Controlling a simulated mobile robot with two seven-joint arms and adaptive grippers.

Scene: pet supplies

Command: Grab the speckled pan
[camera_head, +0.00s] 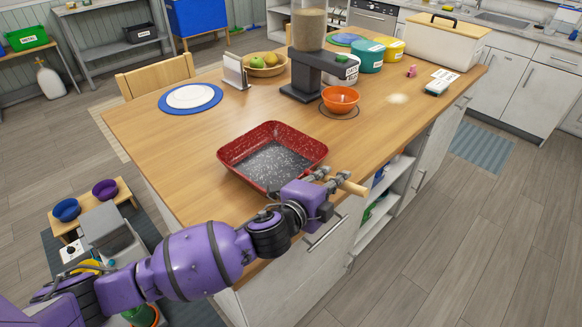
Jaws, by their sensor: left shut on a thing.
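The speckled pan (265,134) is square, with red speckled walls and a dark grey, white-flecked inside. It is at the near end of the wooden island top, and I cannot tell whether its base touches the wood. Its light wooden handle sticks out at the right, beyond the front edge. My left gripper (332,181) is shut on the pan's handle, to the right of the pan body. The join between handle and pan is partly hidden by the gripper. My right gripper is not in view.
An orange bowl (340,99) sits behind the pan, beside a food dispenser (306,70). A blue-rimmed plate (191,97) lies at the left. A fruit bowl (267,69), canisters and a white box (432,42) stand farther back. Bare wood surrounds the pan's left side.

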